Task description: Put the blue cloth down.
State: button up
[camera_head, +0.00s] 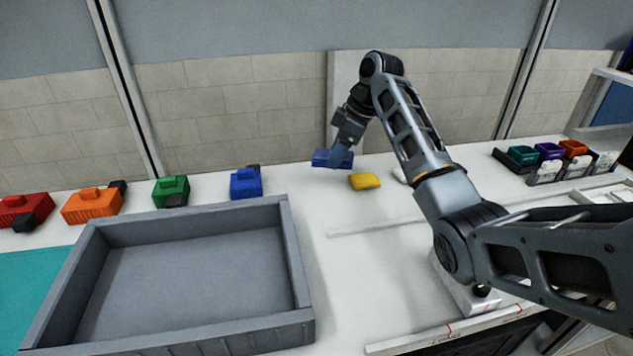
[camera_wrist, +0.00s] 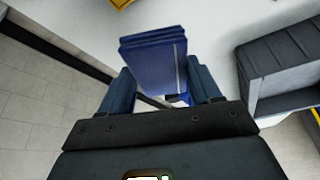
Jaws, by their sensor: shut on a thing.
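The blue cloth (camera_head: 322,157) is a folded, flat bundle at the back of the white table in the head view. In the wrist view the cloth (camera_wrist: 153,65) shows stacked layers and a pale line near one edge. My gripper (camera_head: 341,160) is shut on it, with a blue finger on each side of the cloth in the wrist view. I cannot tell whether the cloth touches the table. Part of it is hidden behind my fingers.
A yellow thing (camera_head: 364,181) lies just right of the cloth. A large empty grey tray (camera_head: 295,262) stands front left. Red (camera_head: 22,208), orange (camera_head: 92,203), green (camera_head: 171,190) and blue (camera_head: 246,184) blocks line the back. Small coloured bins (camera_head: 549,151) stand at the right.

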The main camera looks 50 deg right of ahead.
send_over(310, 193)
jog(key=s, duration=0.1)
jog(key=f, duration=0.1)
jog(key=d+f, duration=0.1)
jog(key=f, duration=0.1)
jog(key=shift+s+f+p, duration=0.1)
jog(key=shift+f+p, duration=0.1)
jog(key=shift+p, duration=0.15)
jog(key=shift+f, duration=2.05)
jog(key=o, duration=0.9)
jog(key=shift+r, duration=0.1)
jog(key=v, duration=1.2)
jog(key=shift+a, duration=0.1)
